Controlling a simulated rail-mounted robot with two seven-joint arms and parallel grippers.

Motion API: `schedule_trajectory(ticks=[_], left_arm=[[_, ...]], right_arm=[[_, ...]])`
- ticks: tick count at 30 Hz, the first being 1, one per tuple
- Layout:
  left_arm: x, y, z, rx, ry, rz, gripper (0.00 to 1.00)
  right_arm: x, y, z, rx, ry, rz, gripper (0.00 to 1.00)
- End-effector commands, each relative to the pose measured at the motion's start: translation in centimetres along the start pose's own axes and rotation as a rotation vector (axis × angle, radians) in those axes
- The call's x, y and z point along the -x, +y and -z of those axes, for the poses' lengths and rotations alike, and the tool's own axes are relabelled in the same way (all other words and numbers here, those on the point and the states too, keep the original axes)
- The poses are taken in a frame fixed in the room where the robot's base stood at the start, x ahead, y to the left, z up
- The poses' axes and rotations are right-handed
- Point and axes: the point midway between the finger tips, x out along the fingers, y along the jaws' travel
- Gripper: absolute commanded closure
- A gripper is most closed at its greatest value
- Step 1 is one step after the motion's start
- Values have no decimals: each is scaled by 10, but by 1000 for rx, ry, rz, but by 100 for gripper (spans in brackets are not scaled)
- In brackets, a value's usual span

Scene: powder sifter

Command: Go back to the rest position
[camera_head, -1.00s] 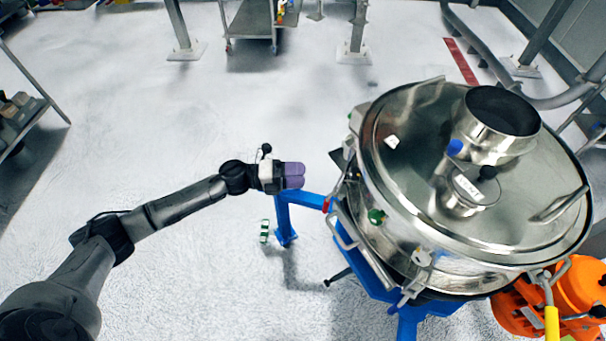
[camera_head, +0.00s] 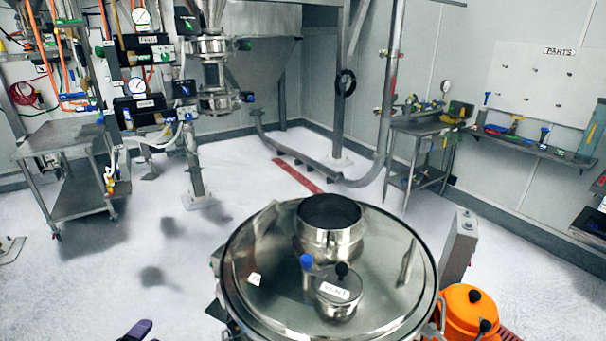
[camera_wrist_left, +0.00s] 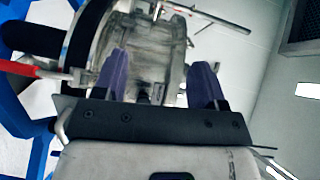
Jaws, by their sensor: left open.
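My left gripper (camera_head: 138,329) shows only as a purple fingertip at the bottom edge of the head view, left of the sifter. In the left wrist view my left gripper (camera_wrist_left: 160,80) has its two purple fingers apart with nothing held between them. The round steel sifter (camera_head: 255,300) stands at the bottom centre of the head view, with an open-topped inlet and a small labelled vent cap on its lid. Part of steel equipment (camera_wrist_left: 140,55) shows beyond the fingers in the wrist view. My right gripper is not in view.
An orange motor-like unit (camera_head: 462,312) and a grey post box (camera_head: 460,245) stand right of the sifter. A steel cart (camera_head: 65,140) stands at the left and a side table (camera_head: 425,128) at the back right. Open white floor (camera_head: 110,270) lies left of the sifter.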

Motion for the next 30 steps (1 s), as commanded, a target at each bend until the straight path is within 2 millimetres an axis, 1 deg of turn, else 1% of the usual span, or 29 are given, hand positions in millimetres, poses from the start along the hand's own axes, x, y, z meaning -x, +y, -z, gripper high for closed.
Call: schedule_trajectory(ticks=[3, 6, 8, 9, 11, 14, 17, 18, 20, 21, 24, 27, 29, 30], left_arm=[[5, -16, -16, 112, -205, -3, 35], [14, -28, -21, 229, -364, -8, 35], [21, -34, -18, 309, -451, -16, 35], [27, -35, -14, 367, -505, -26, 35], [39, -32, -4, 458, -581, -56, 35], [65, -17, 20, 611, -691, -139, 35], [101, 9, 59, 770, -774, -268, 35], [117, 19, 76, 829, -795, -324, 35], [140, 34, 100, 909, -810, -403, 35], [156, 43, 118, 966, -806, -451, 35], [189, 60, 154, 1098, -781, -527, 35], [218, 79, 176, 1192, -803, -582, 35], [234, 92, 185, 1232, -830, -618, 35], [244, 102, 190, 1254, -853, -644, 35]], right_arm=[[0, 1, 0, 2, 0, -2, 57], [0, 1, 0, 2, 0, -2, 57], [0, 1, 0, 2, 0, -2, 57], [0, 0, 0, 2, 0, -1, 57], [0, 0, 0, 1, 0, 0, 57], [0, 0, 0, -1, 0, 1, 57], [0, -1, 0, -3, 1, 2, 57], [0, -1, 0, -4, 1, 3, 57], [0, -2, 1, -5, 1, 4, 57], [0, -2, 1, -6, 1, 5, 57], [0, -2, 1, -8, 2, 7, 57], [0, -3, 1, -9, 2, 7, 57], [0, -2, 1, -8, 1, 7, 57], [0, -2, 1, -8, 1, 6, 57]])
